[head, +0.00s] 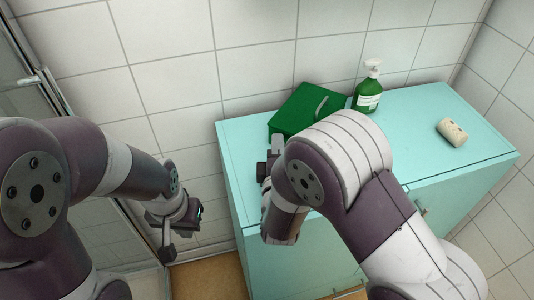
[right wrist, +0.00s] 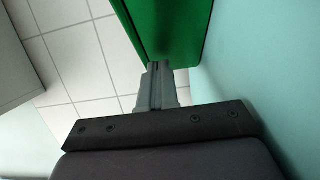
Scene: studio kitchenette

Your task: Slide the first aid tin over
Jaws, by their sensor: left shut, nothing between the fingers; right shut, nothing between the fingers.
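The first aid tin (head: 300,108) is a green box with a grey handle on its lid. It sits on the turquoise cabinet top at the back left, near the tiled wall. My right gripper (head: 277,146) is shut and empty at the tin's front left side, partly hidden by my arm. In the right wrist view its closed fingertips (right wrist: 154,72) are at the edge of the green tin (right wrist: 172,28); whether they touch it I cannot tell. My left gripper (head: 168,252) is shut and empty, low beside the cabinet's left side.
A green pump bottle (head: 367,92) stands just right of the tin, near the wall. A cream-coloured block (head: 452,132) lies farther right. A glass door (head: 30,75) is at the left.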

